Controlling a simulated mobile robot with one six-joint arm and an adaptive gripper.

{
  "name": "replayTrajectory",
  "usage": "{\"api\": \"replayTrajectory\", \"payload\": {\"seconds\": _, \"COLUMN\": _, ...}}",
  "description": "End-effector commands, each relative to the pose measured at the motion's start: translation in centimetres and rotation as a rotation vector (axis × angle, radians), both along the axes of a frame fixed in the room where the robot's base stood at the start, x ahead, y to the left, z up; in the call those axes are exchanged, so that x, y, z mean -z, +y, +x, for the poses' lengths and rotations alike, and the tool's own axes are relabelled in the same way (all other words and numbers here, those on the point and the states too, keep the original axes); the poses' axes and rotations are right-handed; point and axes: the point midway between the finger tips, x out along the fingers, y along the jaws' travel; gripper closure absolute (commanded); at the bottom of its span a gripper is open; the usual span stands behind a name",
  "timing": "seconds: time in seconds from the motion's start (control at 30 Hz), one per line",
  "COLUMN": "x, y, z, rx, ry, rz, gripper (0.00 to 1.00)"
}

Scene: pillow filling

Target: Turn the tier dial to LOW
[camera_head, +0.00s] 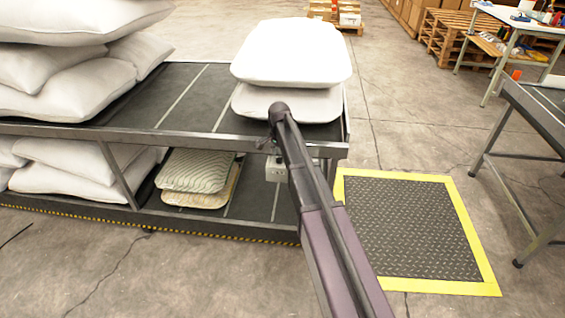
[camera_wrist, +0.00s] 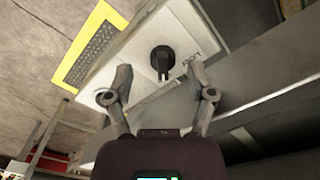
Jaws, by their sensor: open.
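The tier dial (camera_wrist: 161,60) is a black round knob on a pale grey control box. In the wrist view it sits just beyond and between the fingers of my gripper (camera_wrist: 160,82). The fingers are open and I see nothing held between them. A printed label (camera_wrist: 192,58) beside the dial is too small and tilted to read surely. In the head view the control box (camera_head: 276,168) hangs under the front rail of the rack, partly hidden by my arm.
A two-tier rack (camera_head: 190,90) holds white pillows on top and beneath, with patterned pillows (camera_head: 195,170) on the lower tier. A yellow-edged floor mat (camera_head: 489,288) lies right of the rack. A metal table (camera_head: 540,105) stands further right. The box's edges and rack rail are close to my fingers.

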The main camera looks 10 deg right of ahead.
Motion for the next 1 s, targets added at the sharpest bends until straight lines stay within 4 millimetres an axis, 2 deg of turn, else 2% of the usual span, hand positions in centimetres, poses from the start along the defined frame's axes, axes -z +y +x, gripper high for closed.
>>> {"api": "replayTrajectory", "payload": {"seconds": 0.03, "x": 0.61, "y": 0.01, "z": 0.0, "rx": 0.0, "ry": 0.0, "rz": 0.0, "gripper": 0.3}}
{"api": "replayTrajectory", "payload": {"seconds": 0.2, "x": 1.2, "y": 0.01, "z": 0.0, "rx": 0.0, "ry": 0.0, "rz": 0.0, "gripper": 0.3}}
{"api": "replayTrajectory", "payload": {"seconds": 0.67, "x": 1.33, "y": 0.01, "z": 0.0, "rx": 0.0, "ry": 0.0, "rz": 0.0, "gripper": 0.3}}
{"api": "replayTrajectory", "payload": {"seconds": 0.9, "x": 1.34, "y": -0.01, "z": -0.02, "rx": 0.0, "ry": 0.0, "rz": 0.0, "gripper": 1.0}}
{"api": "replayTrajectory", "payload": {"seconds": 1.0, "x": 1.34, "y": -0.05, "z": -0.08, "rx": 0.0, "ry": 0.002, "rz": -0.001, "gripper": 1.0}}
